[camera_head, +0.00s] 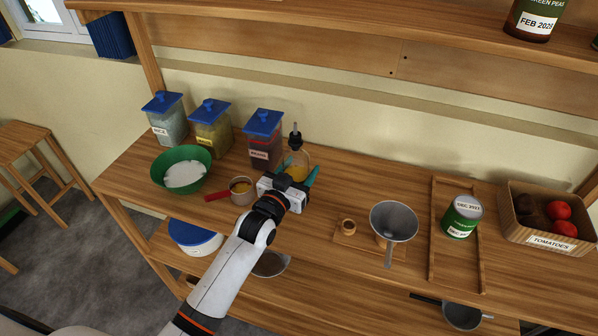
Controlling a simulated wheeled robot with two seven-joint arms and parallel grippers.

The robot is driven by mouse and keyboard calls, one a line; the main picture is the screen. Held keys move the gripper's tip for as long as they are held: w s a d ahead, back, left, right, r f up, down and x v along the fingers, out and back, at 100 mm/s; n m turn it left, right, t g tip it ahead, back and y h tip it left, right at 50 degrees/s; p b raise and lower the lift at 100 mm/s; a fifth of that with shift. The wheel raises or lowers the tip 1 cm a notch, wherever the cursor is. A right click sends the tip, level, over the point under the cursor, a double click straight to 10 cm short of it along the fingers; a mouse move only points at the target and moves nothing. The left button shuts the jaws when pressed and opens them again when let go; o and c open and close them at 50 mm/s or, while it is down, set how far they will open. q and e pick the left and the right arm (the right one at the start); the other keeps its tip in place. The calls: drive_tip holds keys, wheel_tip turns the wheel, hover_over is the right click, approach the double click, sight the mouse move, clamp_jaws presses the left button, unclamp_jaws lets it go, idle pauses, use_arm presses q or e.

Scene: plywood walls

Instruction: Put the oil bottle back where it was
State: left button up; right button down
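The oil bottle (299,158) is a clear bottle with yellowish oil and a dark pourer on top. It stands upright on the wooden counter near the wall, just right of the red-filled jar. My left gripper (302,170) is at the bottle's near side, with its teal fingers spread to either side of the lower part. The right finger looks a little apart from the glass. The gripper hides the bottle's base. My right gripper is not in view.
Jars with blue lids (265,142) stand to the left, close to the bottle. A green bowl (205,155) and a red-handled cup (241,186) are left of my gripper. A funnel (393,220), a can (462,216) and a tomato crate (520,229) stand to the right.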

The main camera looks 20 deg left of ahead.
use_arm(q)
drive_tip(key=shift+f, duration=0.4)
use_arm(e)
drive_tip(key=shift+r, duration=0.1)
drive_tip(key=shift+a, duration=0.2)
use_arm(q)
drive_tip(key=o, duration=1)
drive_tip(key=shift+f, duration=0.3)
drive_tip(key=o, duration=0.4)
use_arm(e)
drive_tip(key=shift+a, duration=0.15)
use_arm(q)
drive_tip(key=shift+r, duration=0.1)
drive_tip(key=s, duration=0.4)
drive_tip(key=s+a+b, duration=0.1)
drive_tip(key=s, duration=0.3)
drive_tip(key=s+a+b, duration=0.1)
drive_tip(key=s, duration=0.3)
drive_tip(key=shift+a+r, duration=0.1)
drive_tip(key=shift+a, duration=0.05)
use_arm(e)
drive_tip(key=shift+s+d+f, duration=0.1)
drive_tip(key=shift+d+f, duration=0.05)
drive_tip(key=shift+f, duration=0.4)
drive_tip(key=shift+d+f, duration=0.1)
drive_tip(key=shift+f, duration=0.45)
